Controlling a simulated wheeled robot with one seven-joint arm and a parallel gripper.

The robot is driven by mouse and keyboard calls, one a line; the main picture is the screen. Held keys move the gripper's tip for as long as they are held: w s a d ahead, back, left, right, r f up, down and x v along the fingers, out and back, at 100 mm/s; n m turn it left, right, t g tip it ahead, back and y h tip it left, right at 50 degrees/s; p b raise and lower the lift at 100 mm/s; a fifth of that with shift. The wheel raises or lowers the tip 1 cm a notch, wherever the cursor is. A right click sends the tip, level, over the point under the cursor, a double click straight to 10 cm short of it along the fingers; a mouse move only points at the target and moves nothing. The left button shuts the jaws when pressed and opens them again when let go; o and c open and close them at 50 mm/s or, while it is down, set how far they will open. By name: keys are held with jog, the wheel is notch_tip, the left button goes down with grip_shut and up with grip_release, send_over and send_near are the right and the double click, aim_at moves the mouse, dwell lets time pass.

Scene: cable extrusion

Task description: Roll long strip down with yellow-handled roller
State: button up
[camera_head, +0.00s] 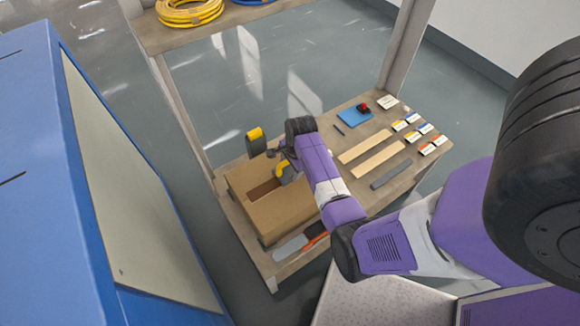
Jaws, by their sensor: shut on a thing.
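My gripper (284,163) is over the far right part of a cardboard box (275,216) on the wooden bench. It is shut on a small tool with a yellow handle (281,170), which looks like the roller. The fingers and my arm partly hide the tool, and I cannot tell whether it touches the box. A darker brown strip (262,189) runs along the box top, ending near the tool; whether it lies flat is too small to tell. Two pale long strips (365,146) (378,160) lie apart on the bench to the right of my arm.
A dark upright thing with a yellow top (256,141) stands just behind the box. A grey bar (391,174), a blue pad (354,116) and several small labelled blocks (412,137) lie on the right. Grey and orange tools (291,247) lie before the box. Shelf posts rise behind.

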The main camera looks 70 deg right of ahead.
jog(key=shift+s+d, duration=1.1)
jog(key=shift+d, duration=0.15)
jog(key=shift+s+d+f, duration=0.1)
jog(key=shift+s+d, duration=0.3)
jog(key=shift+d, duration=0.35)
jog(key=shift+s+d+f, duration=0.1)
jog(key=shift+s+d, duration=0.25)
jog(key=shift+d, duration=0.35)
